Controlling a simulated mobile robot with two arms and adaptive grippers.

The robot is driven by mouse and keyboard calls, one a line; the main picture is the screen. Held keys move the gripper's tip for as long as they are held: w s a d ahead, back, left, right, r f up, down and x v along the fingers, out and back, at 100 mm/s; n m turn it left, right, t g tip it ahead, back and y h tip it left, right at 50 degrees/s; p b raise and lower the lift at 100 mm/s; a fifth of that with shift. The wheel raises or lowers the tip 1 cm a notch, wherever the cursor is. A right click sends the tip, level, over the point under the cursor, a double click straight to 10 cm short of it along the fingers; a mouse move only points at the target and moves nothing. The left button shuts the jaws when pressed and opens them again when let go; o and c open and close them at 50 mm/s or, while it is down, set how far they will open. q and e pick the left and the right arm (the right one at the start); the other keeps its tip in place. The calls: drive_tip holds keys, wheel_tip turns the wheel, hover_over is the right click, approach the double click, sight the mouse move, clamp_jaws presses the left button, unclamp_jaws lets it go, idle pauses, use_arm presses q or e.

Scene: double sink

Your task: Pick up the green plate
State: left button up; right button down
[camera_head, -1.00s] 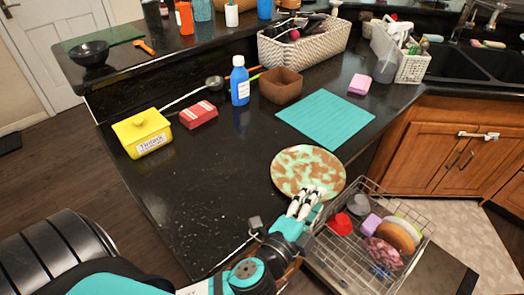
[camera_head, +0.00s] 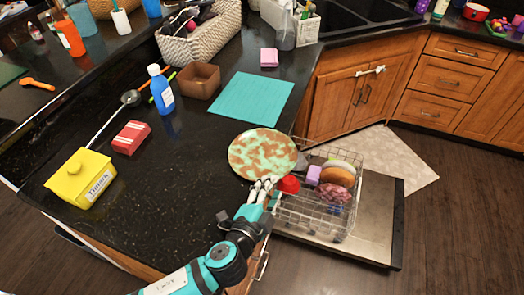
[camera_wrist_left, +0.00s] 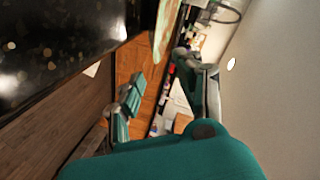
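A round plate (camera_head: 262,154), mottled green and brown, is at the counter's right edge in the head view. Part of its edge also shows at the top of the left wrist view (camera_wrist_left: 165,30). My left gripper (camera_head: 266,184) is at the plate's near edge, with its fingertips close to or overlapping the rim. In the wrist view the left gripper's fingers (camera_wrist_left: 160,75) are spread wide apart, with the plate's edge beyond the gap between them. I cannot tell whether they touch it. My right gripper is not in view.
A wire dish rack (camera_head: 325,205) with several dishes stands beside the counter, close to my left gripper. A teal mat (camera_head: 250,98), brown bowl (camera_head: 200,82), blue bottle (camera_head: 160,90) and yellow butter dish (camera_head: 80,180) are on the dark counter. Its near middle is clear.

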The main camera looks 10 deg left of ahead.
sight(281, 174)
use_arm(q)
drive_tip(key=p+x, duration=0.1)
drive_tip(key=x, duration=0.5)
drive_tip(key=shift+w+a+f+p, duration=0.1)
drive_tip(key=shift+w+f+p, duration=0.1)
drive_tip(key=shift+p, duration=0.1)
drive_tip(key=shift+w+f, duration=0.15)
drive_tip(key=shift+w, duration=0.2)
drive_tip(key=shift+w+f, duration=0.1)
drive_tip(key=shift+w, duration=0.05)
clamp_jaws()
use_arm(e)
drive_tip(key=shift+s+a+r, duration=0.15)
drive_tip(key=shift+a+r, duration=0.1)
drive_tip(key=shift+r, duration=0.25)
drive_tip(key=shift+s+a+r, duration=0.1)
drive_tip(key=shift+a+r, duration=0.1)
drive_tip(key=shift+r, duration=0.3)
